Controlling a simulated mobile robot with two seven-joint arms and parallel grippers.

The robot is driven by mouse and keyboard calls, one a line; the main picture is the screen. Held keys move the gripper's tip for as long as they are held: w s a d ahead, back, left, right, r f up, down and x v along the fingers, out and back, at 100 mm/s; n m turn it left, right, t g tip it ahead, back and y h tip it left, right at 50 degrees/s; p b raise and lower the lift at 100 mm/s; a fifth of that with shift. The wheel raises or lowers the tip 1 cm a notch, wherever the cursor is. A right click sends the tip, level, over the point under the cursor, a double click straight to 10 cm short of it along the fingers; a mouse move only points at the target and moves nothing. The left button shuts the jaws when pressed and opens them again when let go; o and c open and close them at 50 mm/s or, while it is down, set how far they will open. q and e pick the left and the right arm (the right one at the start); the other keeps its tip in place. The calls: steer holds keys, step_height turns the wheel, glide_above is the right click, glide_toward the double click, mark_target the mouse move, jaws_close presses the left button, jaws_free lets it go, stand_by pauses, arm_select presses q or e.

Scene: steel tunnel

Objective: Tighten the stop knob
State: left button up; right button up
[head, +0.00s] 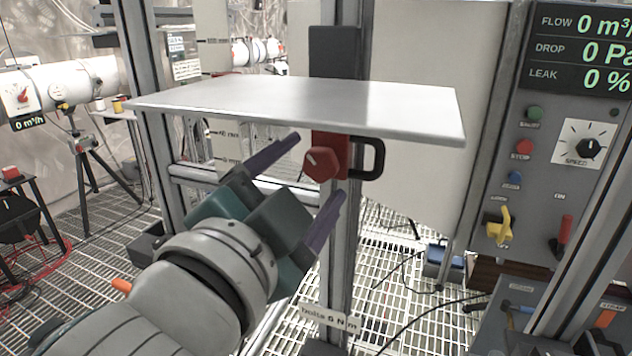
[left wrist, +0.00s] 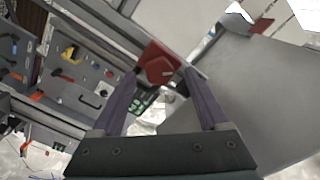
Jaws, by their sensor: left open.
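The stop knob (head: 321,163) is a red faceted knob with a pale pointer line, on a red block under the flat grey plate (head: 300,100). It also shows in the left wrist view (left wrist: 160,69), between the fingertips. My left gripper (head: 319,166) is open, with its purple fingers spread to the upper left and lower right of the knob. No finger visibly touches it; how deep the knob lies between the fingertips I cannot tell. My right gripper is out of view.
A black handle (head: 374,160) sticks out just right of the knob. The plate overhangs the knob and my fingers. A steel upright (head: 344,245) runs below it. A control panel (head: 560,170) with a yellow switch and red lever stands at right.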

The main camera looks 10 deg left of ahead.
arm_select(q)
steer(key=v, duration=0.8)
steer(key=shift+s, duration=0.3)
steer(key=shift+a, duration=0.15)
